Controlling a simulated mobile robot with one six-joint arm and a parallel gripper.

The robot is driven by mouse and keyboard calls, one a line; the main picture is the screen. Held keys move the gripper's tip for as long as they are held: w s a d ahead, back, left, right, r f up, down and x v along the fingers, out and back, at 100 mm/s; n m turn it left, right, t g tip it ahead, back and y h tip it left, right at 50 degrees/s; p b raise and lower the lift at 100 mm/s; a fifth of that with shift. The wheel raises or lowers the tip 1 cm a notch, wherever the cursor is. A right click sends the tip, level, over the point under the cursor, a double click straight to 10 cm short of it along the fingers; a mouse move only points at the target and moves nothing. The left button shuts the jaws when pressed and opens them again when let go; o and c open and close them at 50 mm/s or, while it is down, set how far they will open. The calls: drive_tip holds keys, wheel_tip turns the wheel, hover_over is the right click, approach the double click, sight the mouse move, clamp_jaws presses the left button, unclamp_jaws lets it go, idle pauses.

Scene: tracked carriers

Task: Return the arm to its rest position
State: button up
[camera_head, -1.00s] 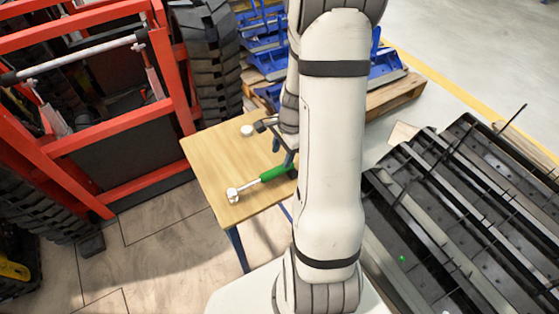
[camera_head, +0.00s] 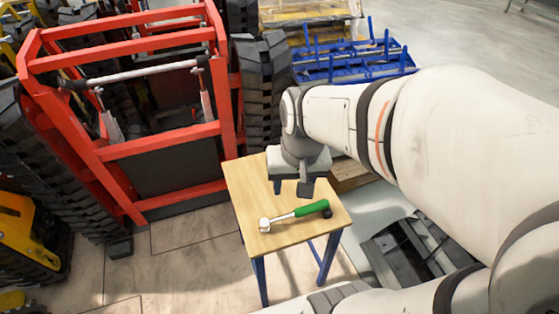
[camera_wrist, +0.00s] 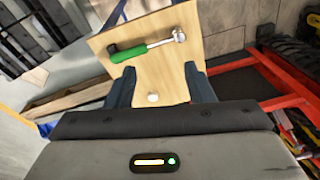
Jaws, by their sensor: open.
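My gripper (camera_head: 290,188) is open and empty above the back part of a small wooden table (camera_head: 248,189). A tool with a green handle and a silver head (camera_head: 295,215) lies on the table, in front of the gripper in the head view and apart from it. In the wrist view my gripper's two fingers (camera_wrist: 161,86) stand wide apart, with the bare tabletop between them. The tool (camera_wrist: 147,46) lies beyond the fingertips there. A small white round object (camera_wrist: 153,98) shows on the tabletop in the wrist view; in the head view it is hidden.
A red metal frame (camera_head: 160,153) stands left of the table, with black tracks (camera_head: 264,90) beside it. Blue racks (camera_head: 355,65) are behind. Dark metal parts (camera_head: 410,250) lie at the right, partly hidden by my arm.

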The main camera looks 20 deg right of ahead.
drive_tip(key=shift+s+a+r+n, duration=0.3)
drive_tip(key=shift+s+n, duration=0.25)
drive_tip(key=shift+n, duration=0.05)
drive_tip(key=shift+s+a+r+n, duration=0.3)
drive_tip(key=shift+s+n, duration=0.2)
drive_tip(key=shift+n, duration=0.1)
